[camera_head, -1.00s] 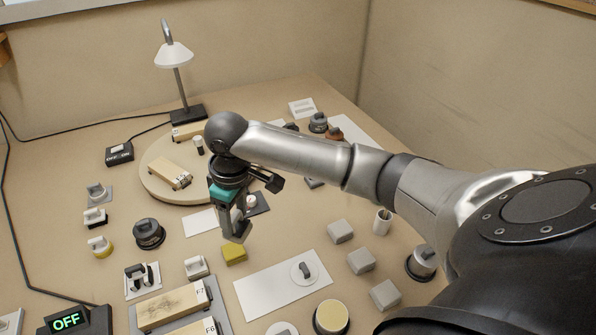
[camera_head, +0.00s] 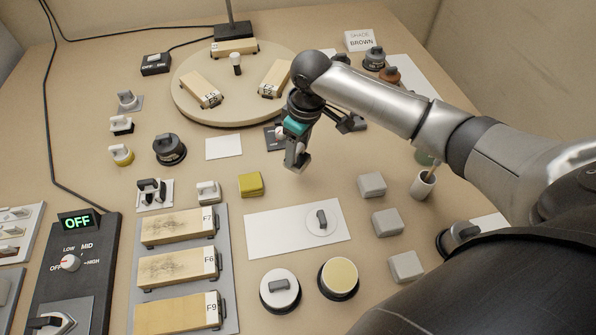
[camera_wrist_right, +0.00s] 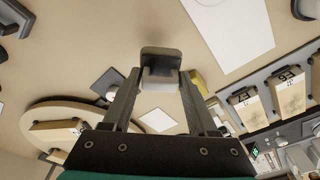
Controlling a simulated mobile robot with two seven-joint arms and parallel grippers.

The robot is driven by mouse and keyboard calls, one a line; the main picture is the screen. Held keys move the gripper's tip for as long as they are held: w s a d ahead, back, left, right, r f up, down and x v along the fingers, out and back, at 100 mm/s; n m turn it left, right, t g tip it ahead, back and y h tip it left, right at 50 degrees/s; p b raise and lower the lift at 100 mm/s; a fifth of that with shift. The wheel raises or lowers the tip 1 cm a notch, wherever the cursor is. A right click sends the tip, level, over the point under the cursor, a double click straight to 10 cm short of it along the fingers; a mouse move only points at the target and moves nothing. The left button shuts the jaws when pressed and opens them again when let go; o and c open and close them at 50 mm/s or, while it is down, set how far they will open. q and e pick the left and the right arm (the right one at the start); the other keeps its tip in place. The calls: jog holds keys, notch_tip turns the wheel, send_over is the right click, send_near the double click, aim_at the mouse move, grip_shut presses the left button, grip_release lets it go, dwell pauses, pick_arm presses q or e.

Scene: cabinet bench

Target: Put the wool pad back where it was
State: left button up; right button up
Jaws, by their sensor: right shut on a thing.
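My right gripper (camera_head: 296,163) is above the bench, between the yellow block and the black arm parts. A white disc with a grey handle (camera_head: 322,221) lies on a white sheet (camera_head: 272,239). A white disc with a grey handle (camera_head: 280,289) and a cream disc (camera_head: 338,279) sit on dark round bases in front. My left gripper is not in view.
A yellow block (camera_head: 250,184) lies left of the gripper. Several grey blocks (camera_head: 387,222) and a cup (camera_head: 423,184) stand right. A turntable (camera_head: 187,108) with wooden blocks is behind. A dark control box (camera_head: 75,262) and wooden block tray (camera_head: 226,240) are at left.

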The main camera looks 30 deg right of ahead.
aim_at(301, 152)
notch_tip(301, 152, down, 3)
jog(key=shift+r+b, duration=0.1)
jog(key=shift+b, duration=0.2)
notch_tip(301, 152, down, 4)
jog(key=shift+r+b, duration=0.25)
jog(key=shift+b, duration=0.4)
jog(key=shift+f, duration=0.4)
jog(key=o, duration=0.9)
jog(key=shift+f, duration=0.1)
jog(key=o, duration=0.4)
jog(key=shift+r, duration=0.35)
jog(key=r+p, duration=0.1)
jog(key=r, duration=0.2)
jog(key=r+p, duration=0.1)
jog(key=r, duration=0.3)
jog(key=s+d+r+p, duration=0.1)
jog(key=r, duration=0.2)
jog(key=shift+r+p, duration=0.35)
jog(key=shift+p, duration=0.05)
jog(key=shift+s+r, duration=0.1)
jog(key=shift+r, duration=0.35)
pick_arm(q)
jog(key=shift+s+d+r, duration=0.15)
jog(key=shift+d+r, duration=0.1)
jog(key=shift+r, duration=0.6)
